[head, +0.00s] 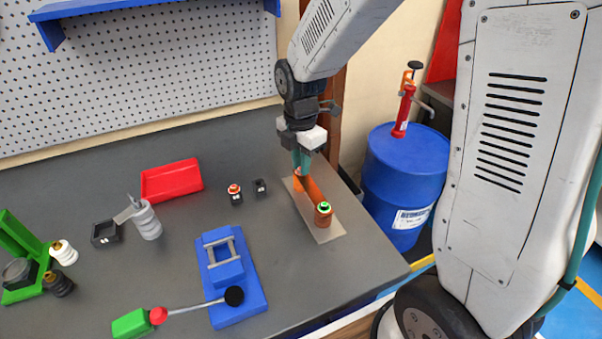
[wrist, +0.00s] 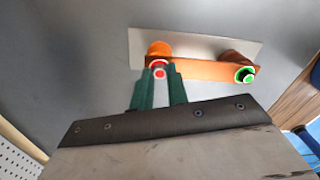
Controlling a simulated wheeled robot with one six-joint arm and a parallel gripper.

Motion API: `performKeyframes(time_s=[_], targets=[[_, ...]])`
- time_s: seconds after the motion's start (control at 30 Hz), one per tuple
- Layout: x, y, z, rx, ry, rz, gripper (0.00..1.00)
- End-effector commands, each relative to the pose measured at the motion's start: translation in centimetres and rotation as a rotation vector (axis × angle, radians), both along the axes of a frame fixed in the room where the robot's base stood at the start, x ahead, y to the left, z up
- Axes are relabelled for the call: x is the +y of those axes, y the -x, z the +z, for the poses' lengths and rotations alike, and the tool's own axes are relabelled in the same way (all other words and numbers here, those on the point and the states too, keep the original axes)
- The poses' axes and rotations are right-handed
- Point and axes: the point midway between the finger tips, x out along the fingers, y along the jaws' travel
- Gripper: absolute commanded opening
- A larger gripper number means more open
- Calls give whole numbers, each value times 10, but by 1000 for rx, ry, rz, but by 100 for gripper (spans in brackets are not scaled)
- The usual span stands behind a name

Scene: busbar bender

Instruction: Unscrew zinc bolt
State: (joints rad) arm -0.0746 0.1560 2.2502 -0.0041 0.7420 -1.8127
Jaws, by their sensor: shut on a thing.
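An orange busbar piece (wrist: 205,71) with a round post at each end lies on a flat grey plate (wrist: 190,40). My gripper (wrist: 160,71) reaches down to the far post, with its green fingers closed around a small red-ringed bolt head (wrist: 159,65). The fingers partly hide it, and I cannot tell its metal from its colour. At the other end, a dark bolt with a green ring (wrist: 246,75) stands free of the gripper. In the head view, my gripper (head: 302,170) covers the far end of the busbar, and the green-ringed bolt (head: 323,208) shows at the near end.
A red tray (head: 172,181), a blue fixture (head: 234,290) and small dark blocks (head: 261,187) stand to the left on the grey bench. A blue drum (head: 405,180) with a red pump stands beyond the bench's right edge. A perforated panel (head: 130,75) is behind.

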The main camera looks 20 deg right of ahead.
Motion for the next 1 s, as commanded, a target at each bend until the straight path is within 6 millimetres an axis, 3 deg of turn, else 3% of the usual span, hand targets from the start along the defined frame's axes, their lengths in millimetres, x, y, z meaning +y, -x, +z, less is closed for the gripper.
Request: performKeyframes(time_s=[0.13,0.47,0.8,1.0], targets=[[0,0,0,0,0,103,0],[0,0,0,0,0,132,0],[0,1,0,0,0,554,0],[0,1,0,0,0,614,0]])
